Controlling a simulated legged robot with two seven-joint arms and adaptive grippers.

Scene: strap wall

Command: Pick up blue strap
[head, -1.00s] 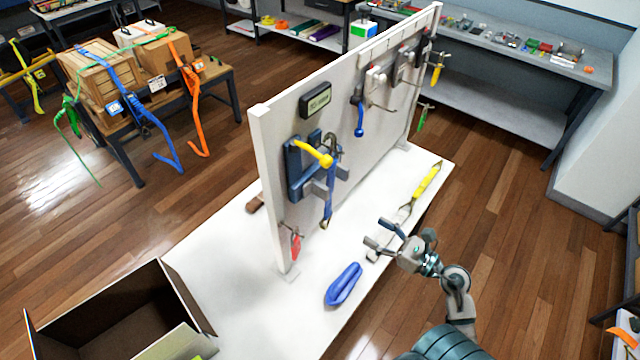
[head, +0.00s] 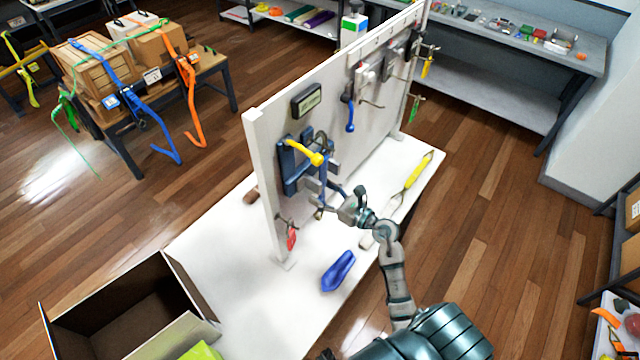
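A folded blue strap bundle (head: 338,272) lies on the white base board in the head view. Another blue piece hangs below the dark blue wall fixture (head: 292,168) on the white panel, partly hidden. A blue strap (head: 128,98) also runs over the crate on the far table. My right gripper (head: 328,200) is at the lower end of the hanging piece, its fingers apart; whether they touch it I cannot tell. It is above and apart from the folded bundle. My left gripper is not in view.
An open cardboard box (head: 125,310) stands at lower left. A red item (head: 291,237) hangs on the panel's near edge. A yellow-handled tool (head: 417,175) lies on the base board (head: 225,255). A yellow handle (head: 303,151) sticks out above my gripper.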

